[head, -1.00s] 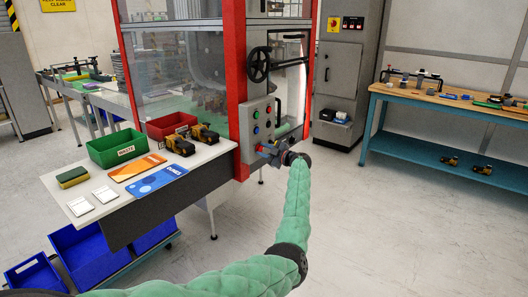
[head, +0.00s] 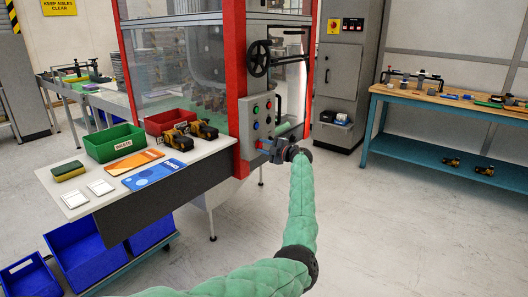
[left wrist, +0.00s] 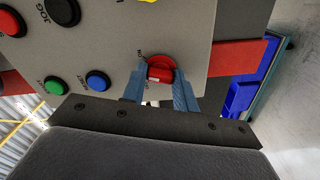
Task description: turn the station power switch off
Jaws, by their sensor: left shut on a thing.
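The grey control panel (head: 248,135) is on the front of the red-framed station. In the left wrist view, the red rotary switch knob (left wrist: 161,65) sits near the panel's lower edge, with partly hidden lettering beside it. My left gripper (head: 267,147) is at the panel's lower right corner. In the left wrist view its two blue-grey fingers (left wrist: 160,80) are shut on the red knob, one on each side. The knob is mostly hidden in the head view. My right gripper is not in view.
Green (left wrist: 54,85), blue (left wrist: 97,80) and black (left wrist: 62,11) buttons are close to the fingers. A black handwheel (head: 259,58) is above the panel. A white table (head: 80,218) with bins stands left. The floor (head: 400,220) at right is clear.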

